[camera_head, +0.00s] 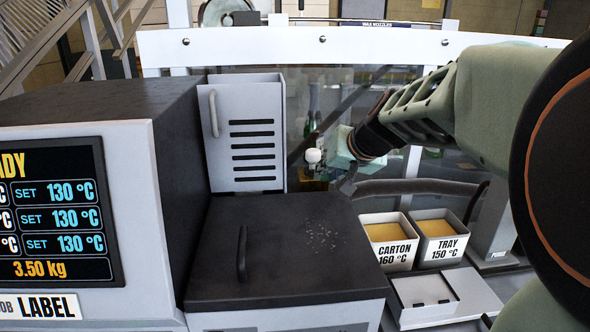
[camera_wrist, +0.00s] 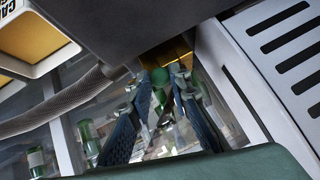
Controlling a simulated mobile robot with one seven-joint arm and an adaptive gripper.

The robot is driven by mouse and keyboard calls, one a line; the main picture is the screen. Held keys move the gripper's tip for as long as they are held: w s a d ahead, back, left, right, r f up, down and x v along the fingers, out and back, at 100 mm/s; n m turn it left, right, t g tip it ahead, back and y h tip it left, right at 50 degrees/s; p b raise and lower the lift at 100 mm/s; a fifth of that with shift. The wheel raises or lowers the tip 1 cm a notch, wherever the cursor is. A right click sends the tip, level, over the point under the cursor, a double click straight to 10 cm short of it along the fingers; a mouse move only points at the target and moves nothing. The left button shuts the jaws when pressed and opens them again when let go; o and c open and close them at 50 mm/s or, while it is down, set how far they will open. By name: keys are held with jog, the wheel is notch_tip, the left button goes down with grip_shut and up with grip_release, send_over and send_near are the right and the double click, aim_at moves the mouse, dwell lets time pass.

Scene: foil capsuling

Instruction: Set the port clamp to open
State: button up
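My gripper (camera_head: 340,165) reaches in from the right behind the dark lidded box, and much of it is hidden there. In the wrist view my gripper (camera_wrist: 160,95) shows two blue-padded fingers spread apart. A green rounded piece (camera_wrist: 160,76) shows between and beyond the fingertips; I cannot tell whether it touches them. A small pale knob (camera_head: 313,156) shows just left of my gripper in the head view. I cannot tell for sure which of these parts belongs to the port clamp, nor its setting.
The dark-lidded box (camera_head: 290,240) stands in front, with a slotted white panel (camera_head: 250,140) behind it. A display unit (camera_head: 60,215) is at left. Bins marked CARTON (camera_head: 390,257) and TRAY (camera_head: 438,250) stand at right. A grey hose (camera_wrist: 60,110) runs left of my fingers.

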grip_shut()
jog(key=shift+d+f, duration=0.1)
jog(key=shift+d, duration=0.05)
jog(key=d+b, duration=0.3)
jog(key=d, duration=0.1)
jog(key=shift+d, duration=0.3)
jog(key=o, duration=0.8)
grip_release()
jog(key=shift+d, duration=0.15)
